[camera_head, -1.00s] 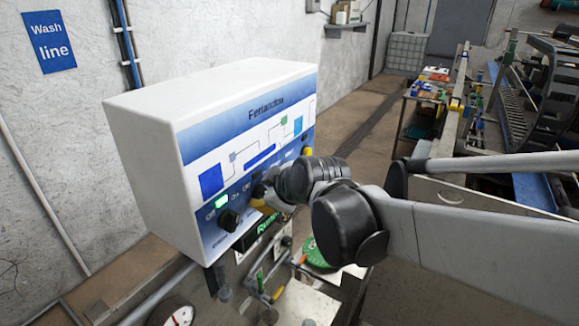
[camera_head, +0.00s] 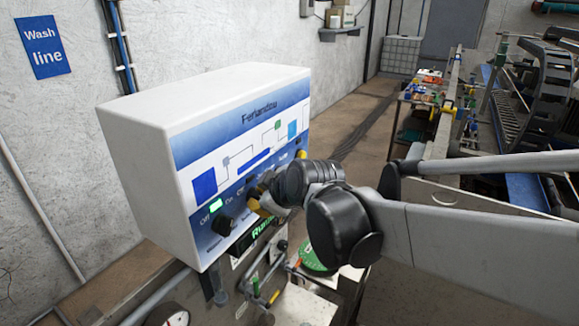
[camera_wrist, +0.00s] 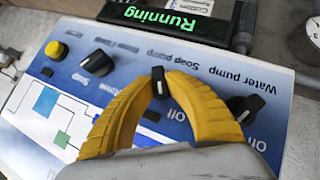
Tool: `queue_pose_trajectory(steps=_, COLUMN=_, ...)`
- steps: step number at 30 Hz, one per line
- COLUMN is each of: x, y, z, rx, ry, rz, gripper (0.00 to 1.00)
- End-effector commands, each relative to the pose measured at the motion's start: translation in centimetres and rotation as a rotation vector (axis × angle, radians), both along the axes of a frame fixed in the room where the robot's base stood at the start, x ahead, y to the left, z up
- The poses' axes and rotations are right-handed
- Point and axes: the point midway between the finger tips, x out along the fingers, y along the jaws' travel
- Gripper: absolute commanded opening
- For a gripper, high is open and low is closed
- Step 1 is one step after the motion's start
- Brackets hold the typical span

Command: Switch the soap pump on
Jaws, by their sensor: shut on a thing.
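The white control box (camera_head: 145,165) has a blue and white front panel, seen upside down in the wrist view (camera_wrist: 30,130). The soap pump knob (camera_wrist: 158,76) is small and black, under the "Soap pump" label. My gripper (camera_wrist: 159,84) has curved yellow fingers, shut on this knob from both sides. The knob's pale mark points toward the label. A dark indicator (camera_wrist: 152,116) shows between the fingers, beside partly covered lettering. In the head view, my gripper (camera_head: 257,199) is at the panel and its fingers hide the knob.
The water pump knob (camera_wrist: 245,106) sits close beside one finger; its green lamp (camera_head: 216,205) is lit. Another black knob (camera_wrist: 98,62) and a yellow button (camera_wrist: 56,50) lie on the other side. A "Running" display (camera_wrist: 160,17) is below the panel.

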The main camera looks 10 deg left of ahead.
Motion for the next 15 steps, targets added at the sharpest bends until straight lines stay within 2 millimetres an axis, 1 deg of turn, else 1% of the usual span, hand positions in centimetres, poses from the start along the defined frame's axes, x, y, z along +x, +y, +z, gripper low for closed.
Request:
queue_pose_trajectory(steps=8, x=0.25, y=0.05, z=0.19, rx=0.051, ry=0.112, rz=-0.001, gripper=0.0)
queue_pose_trajectory(steps=15, x=0.49, y=-0.04, z=0.18, rx=0.131, ry=0.302, rz=-0.002, gripper=0.0)
